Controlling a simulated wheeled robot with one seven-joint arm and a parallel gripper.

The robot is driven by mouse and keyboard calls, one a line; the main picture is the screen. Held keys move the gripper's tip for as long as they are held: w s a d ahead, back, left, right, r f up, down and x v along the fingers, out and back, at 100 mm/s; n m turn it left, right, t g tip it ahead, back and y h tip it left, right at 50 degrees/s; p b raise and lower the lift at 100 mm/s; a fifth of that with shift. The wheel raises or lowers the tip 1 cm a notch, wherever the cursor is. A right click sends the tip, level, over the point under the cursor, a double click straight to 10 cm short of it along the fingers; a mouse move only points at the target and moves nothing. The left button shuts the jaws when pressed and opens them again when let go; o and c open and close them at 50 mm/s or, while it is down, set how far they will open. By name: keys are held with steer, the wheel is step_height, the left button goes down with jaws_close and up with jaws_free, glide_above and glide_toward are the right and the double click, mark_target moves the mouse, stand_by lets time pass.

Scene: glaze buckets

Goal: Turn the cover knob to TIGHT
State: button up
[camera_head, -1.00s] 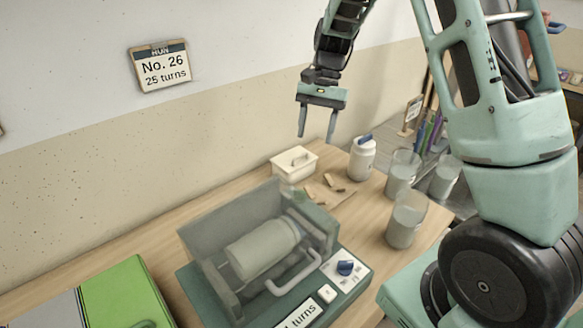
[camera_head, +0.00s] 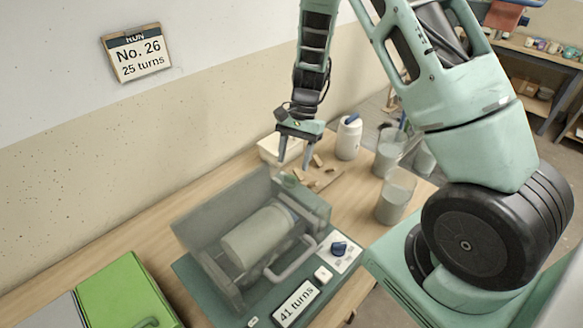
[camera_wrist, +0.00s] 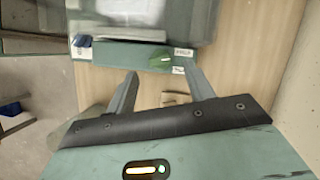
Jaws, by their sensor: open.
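The mill stands on the bench, a grey-green machine (camera_head: 186,268) with a see-through cover (camera_head: 208,210) down over a pale jar (camera_head: 258,238). In the wrist view, a small green knob-like part (camera_wrist: 166,60) shows on the machine's end, with small white labels (camera_wrist: 183,52) beside it. I take it for the cover knob, but its setting is too small to read. My gripper (camera_head: 294,164) is open and empty, pointing down near the machine's far end. In the wrist view, the fingertips (camera_wrist: 160,68) lie either side of the green part; contact cannot be told.
A blue knob (camera_head: 339,248) and a display reading "41 turns" (camera_head: 297,303) are on the front panel. A white box (camera_head: 268,148), a white bottle (camera_head: 348,138) and cloudy beakers (camera_head: 396,196) stand near my gripper. A wall card (camera_head: 138,54) reads "No. 26, 25 turns".

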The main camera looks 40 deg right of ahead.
steer(key=shift+p+x, duration=0.3)
steer(key=shift+x, duration=1.85)
steer(key=c, duration=1)
